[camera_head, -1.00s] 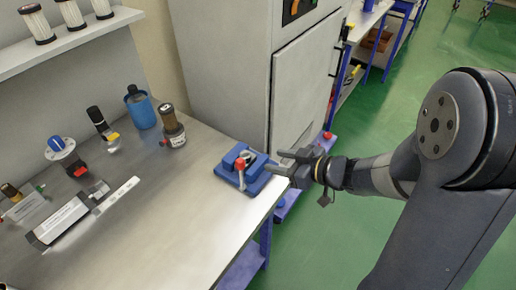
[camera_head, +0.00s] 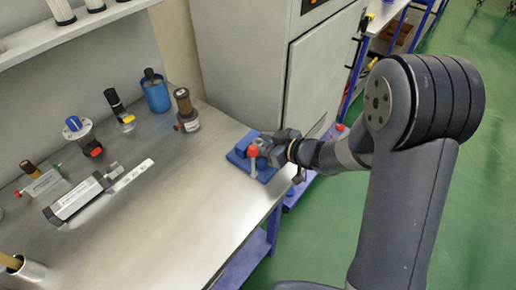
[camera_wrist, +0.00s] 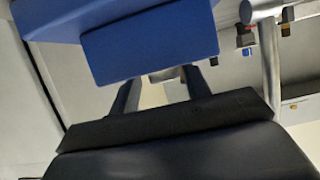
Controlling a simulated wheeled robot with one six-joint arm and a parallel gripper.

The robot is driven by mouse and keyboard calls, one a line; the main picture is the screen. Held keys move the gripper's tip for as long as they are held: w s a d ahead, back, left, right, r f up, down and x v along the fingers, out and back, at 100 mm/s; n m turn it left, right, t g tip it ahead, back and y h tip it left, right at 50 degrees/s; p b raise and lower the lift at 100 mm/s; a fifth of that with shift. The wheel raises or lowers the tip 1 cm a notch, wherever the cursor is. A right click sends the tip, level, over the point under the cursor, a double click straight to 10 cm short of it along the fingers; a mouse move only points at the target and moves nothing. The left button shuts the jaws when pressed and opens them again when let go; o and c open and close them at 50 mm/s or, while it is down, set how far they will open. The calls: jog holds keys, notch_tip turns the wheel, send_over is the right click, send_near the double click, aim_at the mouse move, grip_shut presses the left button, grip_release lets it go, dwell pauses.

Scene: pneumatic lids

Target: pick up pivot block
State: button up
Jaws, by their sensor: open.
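A blue vise-like fixture (camera_head: 240,158) with a red-knobbed lever (camera_head: 253,152) sits at the right edge of the steel bench in the head view. No part is labelled pivot block; I cannot tell which piece of the fixture it is. My gripper (camera_head: 265,148) is at the right side of the fixture, its tips overlapping it in the picture. In the wrist view, a large blue block (camera_wrist: 150,45) fills the top, and the two open fingers of my gripper (camera_wrist: 162,85) reach to its lower edge. Their contact with it is unclear.
The steel bench (camera_head: 150,235) is clear in front of the fixture. A grey cabinet (camera_head: 245,70) rises behind. Green floor lies to the right.

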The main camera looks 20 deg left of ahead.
jog(key=shift+c, duration=0.4)
jog(key=c, duration=0.9)
jog(key=shift+r, duration=0.15)
